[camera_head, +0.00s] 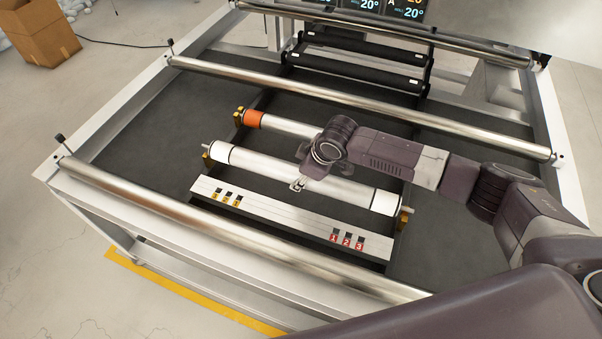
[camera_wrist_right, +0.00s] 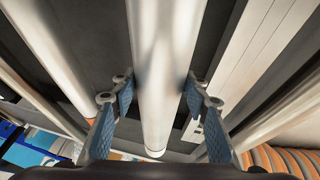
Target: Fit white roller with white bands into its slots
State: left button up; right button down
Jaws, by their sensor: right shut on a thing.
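The white roller with white bands (camera_head: 262,165) lies across the dark bed, with a white band and a thin metal pin at each end. Small yellow brackets (camera_head: 405,214) show by its ends; I cannot tell if the pins sit in them. My right gripper (camera_head: 298,184) is shut on the roller near its middle, from above. In the right wrist view the blue-padded fingers (camera_wrist_right: 158,98) flank the white roller (camera_wrist_right: 165,50). A pale rail (camera_head: 285,221) in front has small slots, with yellow labels at left and red labels 1, 2, 3 at right. My left gripper is not in view.
A roller with an orange band (camera_head: 253,119) lies just behind, partly hidden by my right arm. Long metal bars (camera_head: 340,97) cross the frame behind and in front (camera_head: 200,222). Black rollers (camera_head: 355,70) stand at the back. The dark bed at left is clear.

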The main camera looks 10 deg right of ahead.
jog(key=shift+r+p, duration=0.15)
jog(key=shift+p, duration=0.2)
dwell(0.4)
jog(key=shift+f+b, duration=1)
jog(key=shift+f, duration=0.95)
jog(key=c, duration=1.2)
grip_release()
jog(key=shift+c, duration=0.2)
jog(key=shift+o, duration=1.1)
jog(key=shift+s+f, duration=0.1)
jog(key=shift+f, duration=0.05)
jog(key=v, duration=1.2)
